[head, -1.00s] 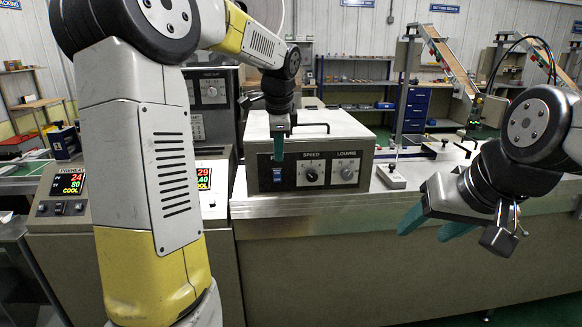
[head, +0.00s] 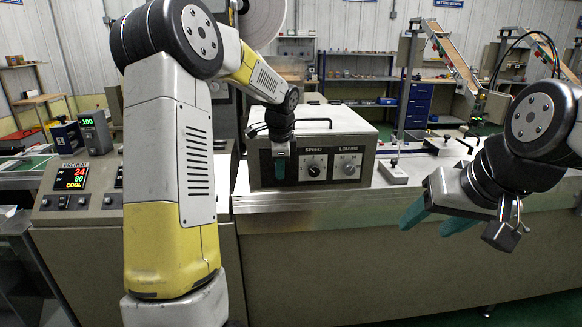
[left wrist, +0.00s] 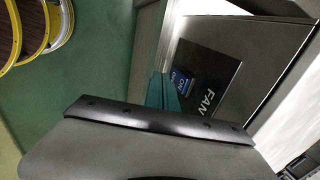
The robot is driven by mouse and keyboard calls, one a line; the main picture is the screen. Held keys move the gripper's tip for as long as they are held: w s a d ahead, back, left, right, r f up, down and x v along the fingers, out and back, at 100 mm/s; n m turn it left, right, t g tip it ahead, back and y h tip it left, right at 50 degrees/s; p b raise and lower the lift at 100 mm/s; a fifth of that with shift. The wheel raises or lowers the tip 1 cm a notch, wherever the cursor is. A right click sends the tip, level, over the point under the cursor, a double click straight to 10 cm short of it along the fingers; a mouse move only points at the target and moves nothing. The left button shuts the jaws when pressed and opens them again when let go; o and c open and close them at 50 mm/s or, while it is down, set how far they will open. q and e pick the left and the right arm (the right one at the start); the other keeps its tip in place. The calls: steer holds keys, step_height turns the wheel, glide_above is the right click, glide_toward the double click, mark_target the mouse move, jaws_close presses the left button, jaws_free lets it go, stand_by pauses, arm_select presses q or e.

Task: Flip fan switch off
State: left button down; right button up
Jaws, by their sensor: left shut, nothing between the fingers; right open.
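The fan switch is a small blue rocker (left wrist: 183,82) on a black panel beside the word FAN in the left wrist view. In the head view it is hidden behind my left gripper (head: 280,166). The switch sits on the front of a beige control box (head: 366,140) with SPEED and LOUVRE knobs. My left gripper is shut and empty, its teal fingertips (left wrist: 161,92) close to the switch; I cannot tell whether they touch it. My right gripper (head: 434,220) is open and empty, to the right of the box in the head view.
The speed knob (head: 314,170) and louvre knob (head: 349,168) are just right of my left gripper. A preheat console (head: 50,205) with a lit display stands at the left. A metal counter edge (head: 340,212) runs below the box. A small post on a base (head: 393,173) stands right of it.

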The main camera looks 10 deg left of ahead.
arm_select(q)
steer(key=shift+w+a, duration=0.15)
steer(key=shift+w, duration=0.45)
steer(key=shift+f, duration=0.1)
steer(key=shift+w+a+t, duration=0.1)
steer(key=shift+w+t, duration=0.1)
steer(key=shift+t, duration=0.2)
steer(key=shift+r, duration=0.85)
